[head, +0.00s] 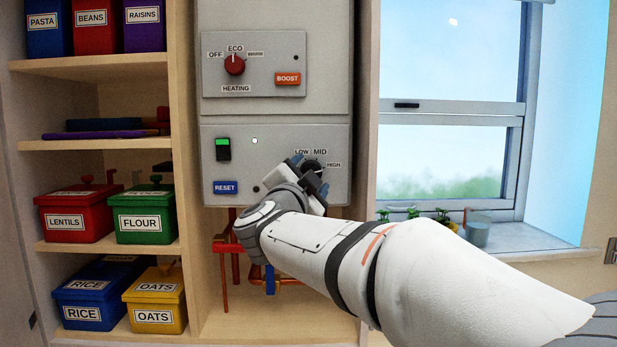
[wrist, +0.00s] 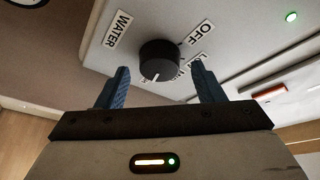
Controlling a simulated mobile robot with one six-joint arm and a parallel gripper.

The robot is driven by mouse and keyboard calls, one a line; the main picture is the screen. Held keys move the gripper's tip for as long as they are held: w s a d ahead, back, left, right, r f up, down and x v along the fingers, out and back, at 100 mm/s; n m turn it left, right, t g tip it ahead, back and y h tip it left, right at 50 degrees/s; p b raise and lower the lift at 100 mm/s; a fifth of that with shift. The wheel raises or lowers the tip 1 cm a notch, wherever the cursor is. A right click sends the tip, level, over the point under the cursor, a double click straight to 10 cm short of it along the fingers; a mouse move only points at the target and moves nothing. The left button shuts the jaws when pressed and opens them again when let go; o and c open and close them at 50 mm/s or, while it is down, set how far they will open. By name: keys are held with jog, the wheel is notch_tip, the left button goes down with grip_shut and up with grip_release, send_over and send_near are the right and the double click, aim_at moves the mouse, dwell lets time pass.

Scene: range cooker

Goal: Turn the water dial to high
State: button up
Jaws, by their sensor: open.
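The water dial is a round black knob (wrist: 159,58) with a white pointer mark on a grey panel. In the wrist view the mark faces down toward my gripper. The WATER label (wrist: 118,29) and OFF label (wrist: 195,34) are readable there; another is partly covered by a finger. In the head view LOW, MID and HIGH labels surround the dial (head: 313,163), which my gripper partly hides. My gripper (head: 309,174) is open, with one blue fingertip on each side of the knob in the wrist view (wrist: 160,70).
The heating dial (head: 235,65) and BOOST button (head: 288,78) are above. A green-lit switch (head: 223,149) and blue RESET button (head: 225,187) are left on the water panel. Pipes with valves (head: 270,280) run below. Shelves of boxes stand left, a window right.

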jog(key=b+v, duration=0.1)
jog(key=v, duration=0.6)
jog(key=shift+s+b, duration=0.25)
jog(key=shift+b, duration=0.15)
jog(key=shift+a+f, duration=0.1)
